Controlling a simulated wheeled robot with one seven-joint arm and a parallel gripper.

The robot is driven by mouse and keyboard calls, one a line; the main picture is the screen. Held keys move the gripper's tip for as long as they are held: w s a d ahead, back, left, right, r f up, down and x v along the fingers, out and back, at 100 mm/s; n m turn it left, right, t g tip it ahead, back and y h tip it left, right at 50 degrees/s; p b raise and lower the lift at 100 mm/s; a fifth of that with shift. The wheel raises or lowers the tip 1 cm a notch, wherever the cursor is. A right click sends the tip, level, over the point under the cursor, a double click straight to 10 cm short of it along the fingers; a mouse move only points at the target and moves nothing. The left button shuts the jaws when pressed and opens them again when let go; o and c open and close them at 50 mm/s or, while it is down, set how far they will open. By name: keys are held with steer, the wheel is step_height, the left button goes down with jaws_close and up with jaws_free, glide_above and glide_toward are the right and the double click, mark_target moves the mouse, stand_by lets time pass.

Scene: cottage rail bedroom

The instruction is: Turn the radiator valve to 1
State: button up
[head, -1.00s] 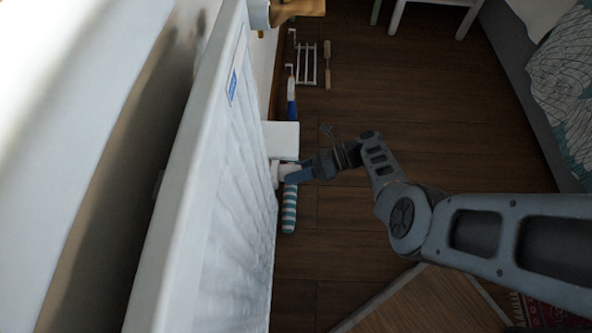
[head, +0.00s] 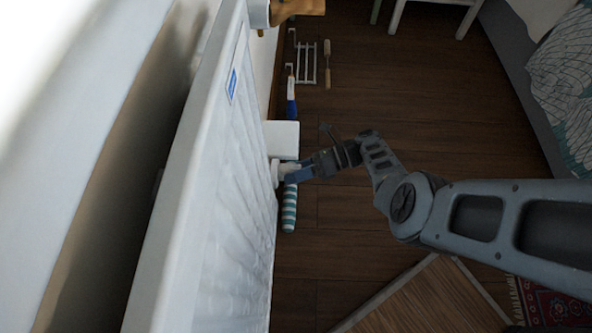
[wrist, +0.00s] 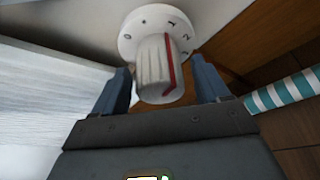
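The radiator valve's white ribbed knob (wrist: 153,67) is in the upper middle of the wrist view, in front of a round white dial collar (wrist: 128,46). The collar has a 0 at left, a dot, then a mark like a 1, a 2 and a 3 toward the right. A red line on the knob has its upper end close to the mark like a 1. My gripper (wrist: 161,80) has one finger on each side of the knob, with narrow gaps showing. In the head view my gripper (head: 291,174) reaches the valve (head: 275,173) at the radiator's edge, partly hiding it.
The white radiator (head: 215,200) stands along the left. A white box-like part (head: 281,140) is behind the valve, and a teal-striped roll (head: 289,210) is beside it. A small white rack (head: 306,63) is farther back. Wooden floor (head: 450,110) is clear to the right.

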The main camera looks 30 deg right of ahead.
steer(key=p+v, duration=0.1)
steer(key=v, duration=0.6)
steer(key=shift+s+d, duration=0.2)
steer(key=shift+d, duration=0.15)
steer(key=shift+r, duration=0.15)
